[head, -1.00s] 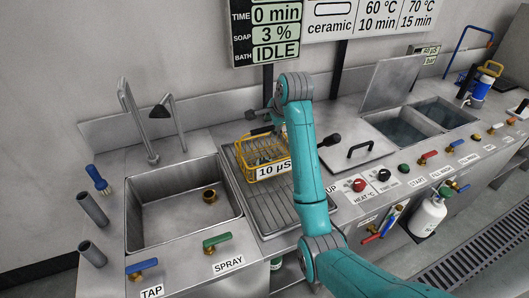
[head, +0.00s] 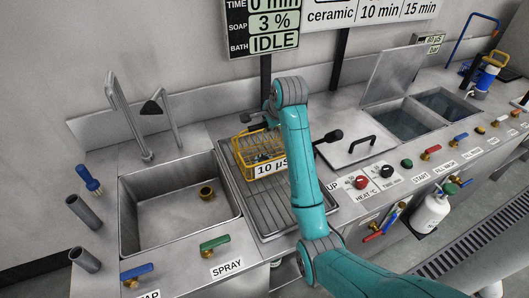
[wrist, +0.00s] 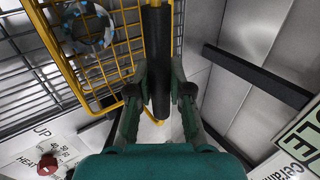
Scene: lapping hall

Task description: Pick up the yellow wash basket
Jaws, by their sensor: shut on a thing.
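The yellow wash basket (head: 242,157) is a wire basket on the ribbed drainboard (head: 283,211), just right of the sink in the head view. In the wrist view, its yellow wire mesh (wrist: 119,62) and black handle bar (wrist: 157,45) are close up. My gripper (wrist: 162,92) has its two fingers on either side of this bar, shut on it. A ring-shaped blue-grey part (wrist: 88,28) shows inside the mesh. In the head view my arm hides most of the gripper and the basket's right side. I cannot tell whether the basket touches the drainboard.
The sink (head: 133,237) with two tall spouts is on the left. A closed lid (head: 345,153) with a black handle and open bath tanks (head: 401,122) lie to the right. Valves and red and black knobs line the front edge. Signs hang on the back wall.

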